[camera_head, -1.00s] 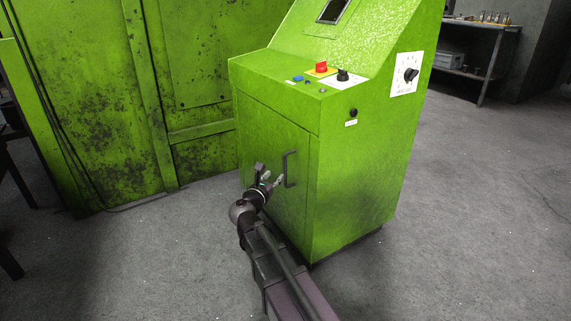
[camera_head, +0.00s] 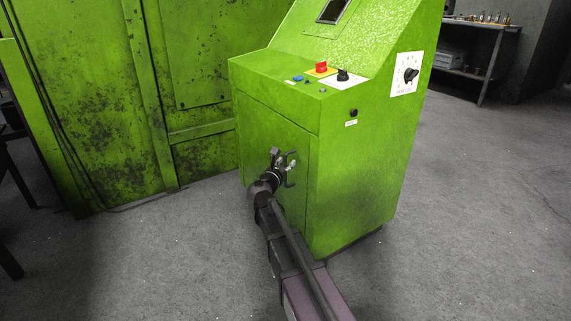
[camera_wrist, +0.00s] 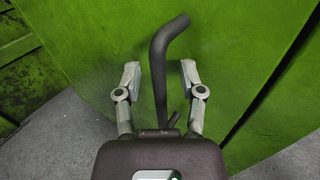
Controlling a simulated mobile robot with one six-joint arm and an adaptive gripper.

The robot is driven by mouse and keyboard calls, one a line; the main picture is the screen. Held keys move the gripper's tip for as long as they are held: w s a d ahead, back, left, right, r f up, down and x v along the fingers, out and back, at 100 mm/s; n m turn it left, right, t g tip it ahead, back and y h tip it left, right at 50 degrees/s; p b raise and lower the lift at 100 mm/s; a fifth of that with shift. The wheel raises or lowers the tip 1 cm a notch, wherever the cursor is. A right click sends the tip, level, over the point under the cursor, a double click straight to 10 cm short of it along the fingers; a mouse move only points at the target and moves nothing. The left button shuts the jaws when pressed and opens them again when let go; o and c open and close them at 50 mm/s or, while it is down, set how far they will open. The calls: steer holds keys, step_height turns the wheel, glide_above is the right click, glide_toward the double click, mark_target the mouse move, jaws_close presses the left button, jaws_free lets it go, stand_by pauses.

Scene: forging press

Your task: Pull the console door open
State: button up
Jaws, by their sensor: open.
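The console door (camera_head: 262,127) is the green front panel of the console (camera_head: 362,160) and looks shut in the head view. Its dark bar handle (camera_wrist: 158,65) runs upright in the wrist view, with its top end bending towards the door. My gripper (camera_head: 283,158) is at the handle, in front of the door. In the wrist view my gripper (camera_wrist: 160,73) is open, with one finger on each side of the handle. Gaps show between the handle and both fingers. The lower end of the handle is partly hidden by the gripper body.
Buttons and a red switch (camera_head: 321,67) sit on the console top. A large stained green machine panel (camera_head: 95,100) stands at the left. A metal workbench (camera_head: 478,50) is at the back right. Grey floor (camera_head: 470,200) is clear on the right.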

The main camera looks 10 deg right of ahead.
jaws_close()
steer(key=shift+a, duration=0.1)
